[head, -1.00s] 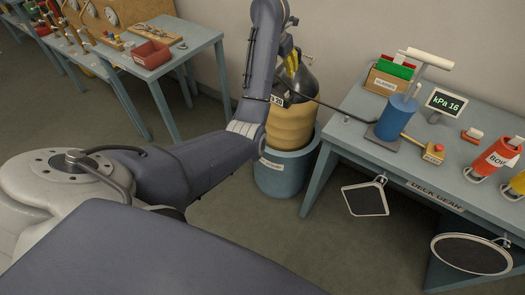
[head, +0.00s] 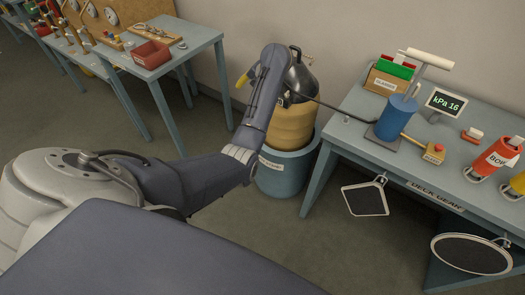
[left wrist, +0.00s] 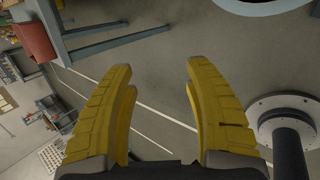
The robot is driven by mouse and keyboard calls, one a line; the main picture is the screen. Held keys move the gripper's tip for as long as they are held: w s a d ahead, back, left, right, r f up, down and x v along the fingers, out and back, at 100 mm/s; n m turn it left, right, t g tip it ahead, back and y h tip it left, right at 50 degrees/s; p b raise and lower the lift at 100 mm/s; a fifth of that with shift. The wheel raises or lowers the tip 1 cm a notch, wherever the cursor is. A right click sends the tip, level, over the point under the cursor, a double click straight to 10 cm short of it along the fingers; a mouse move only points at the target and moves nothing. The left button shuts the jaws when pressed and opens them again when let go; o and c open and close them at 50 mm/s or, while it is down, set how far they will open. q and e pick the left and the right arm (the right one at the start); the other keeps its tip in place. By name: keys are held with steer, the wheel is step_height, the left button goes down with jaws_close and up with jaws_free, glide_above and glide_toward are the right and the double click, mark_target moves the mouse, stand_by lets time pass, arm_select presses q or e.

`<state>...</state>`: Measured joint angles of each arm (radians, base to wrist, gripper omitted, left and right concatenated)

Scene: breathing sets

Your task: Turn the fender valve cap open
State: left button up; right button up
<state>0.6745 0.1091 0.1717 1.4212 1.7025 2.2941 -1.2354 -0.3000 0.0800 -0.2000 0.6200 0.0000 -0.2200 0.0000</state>
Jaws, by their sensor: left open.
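The tan fender (head: 293,112) stands in a blue tub (head: 285,172) between the two benches, with a dark domed top (head: 300,73). My forearm hides its left side, and I cannot make out the valve cap. A dark hose runs from the fender's top to the blue pump (head: 397,118). My left gripper shows only as a yellow fingertip (head: 242,80) left of the arm, beside and apart from the fender's top. In the left wrist view, its two yellow fingers (left wrist: 160,70) are spread with only floor between them. My right gripper is out of view.
A gauge display reading kPa 16 (head: 446,103) stands on the right bench (head: 350,145). Orange and yellow canisters are at its right end. The left bench (head: 190,42) holds a red bin (head: 152,54).

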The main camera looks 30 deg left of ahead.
arm_select(q)
steer(key=s+a+f+m+t+y, duration=0.1)
steer(key=s+a+f+m+y, duration=0.45)
steer(key=y, duration=0.45)
steer(key=s+d+f+m+t+h, duration=0.1)
steer(key=d+f+m+t+h, duration=0.2)
steer(key=d+f+m, duration=0.3)
steer(key=s+d+f+m+t+h, duration=0.1)
steer(key=d+f+m+t+h, duration=0.3)
steer(key=f+m, duration=0.6)
steer(key=s+d+f+m+t+h, duration=0.2)
steer(key=d+f+m+t, duration=0.4)
steer(key=f, duration=0.5)
steer(key=shift+d+f+m+h, duration=0.15)
steer(key=shift+d+m+h, duration=0.75)
steer(key=shift+d+m, duration=0.1)
steer(key=shift+c, duration=0.4)
